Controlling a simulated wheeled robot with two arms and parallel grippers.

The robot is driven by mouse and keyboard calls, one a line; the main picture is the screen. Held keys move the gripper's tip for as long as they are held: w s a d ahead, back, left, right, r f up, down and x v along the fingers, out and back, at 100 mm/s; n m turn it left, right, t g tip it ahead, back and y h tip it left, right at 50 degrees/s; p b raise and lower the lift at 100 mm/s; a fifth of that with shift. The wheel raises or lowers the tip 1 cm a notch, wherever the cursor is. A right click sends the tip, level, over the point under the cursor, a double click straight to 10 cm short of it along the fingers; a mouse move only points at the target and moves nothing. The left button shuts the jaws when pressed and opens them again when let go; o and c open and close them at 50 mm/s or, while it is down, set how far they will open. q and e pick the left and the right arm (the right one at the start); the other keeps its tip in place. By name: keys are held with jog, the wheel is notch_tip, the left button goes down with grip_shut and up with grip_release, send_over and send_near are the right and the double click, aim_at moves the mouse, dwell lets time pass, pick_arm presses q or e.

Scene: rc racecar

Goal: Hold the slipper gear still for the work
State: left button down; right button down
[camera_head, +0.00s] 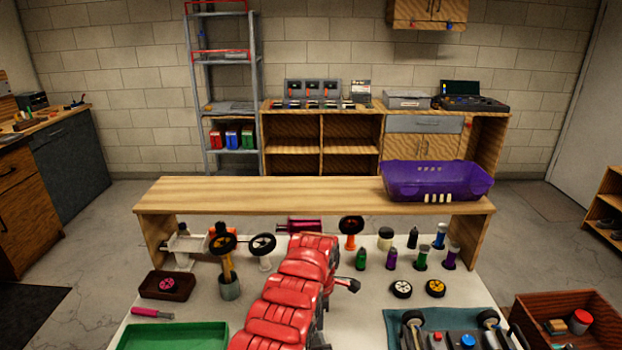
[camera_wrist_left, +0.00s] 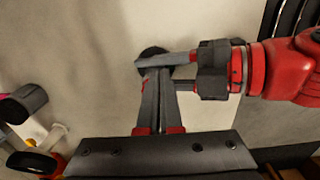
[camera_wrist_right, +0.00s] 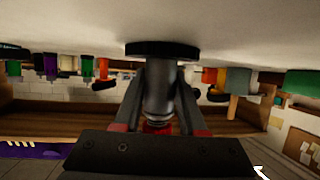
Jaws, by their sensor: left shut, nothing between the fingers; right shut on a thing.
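My right gripper (camera_wrist_right: 160,105) is shut on a grey metal shaft (camera_wrist_right: 159,98) with a wide dark disc (camera_wrist_right: 162,48) at its end. The disc lies at the pale tabletop. It may be the slipper gear; its teeth are not clear. In the left wrist view the dark disc (camera_wrist_left: 150,54) is partly covered by the fingers of both grippers. My left gripper (camera_wrist_left: 155,74) is shut and empty, its tips close beside the disc and the right gripper's fingers. In the head view a red arm of mine hides most of this spot.
Wheel-like dark parts on stands (camera_head: 262,245) and several coloured bottles (camera_head: 361,259) stand at the back of the table. A green tray (camera_head: 175,337) lies front left. A teal mat (camera_head: 398,322) with a chassis lies front right. A wooden shelf (camera_head: 300,190) bears a purple bin (camera_head: 435,180).

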pick_arm(q)
notch_tip(320, 180, up, 6)
dwell(0.5)
jog(key=shift+d, duration=0.1)
notch_tip(320, 180, down, 6)
jog(key=shift+d, duration=0.15)
dwell(0.7)
jog(key=shift+w+a, duration=0.15)
jog(key=shift+a, duration=0.5)
dwell(0.6)
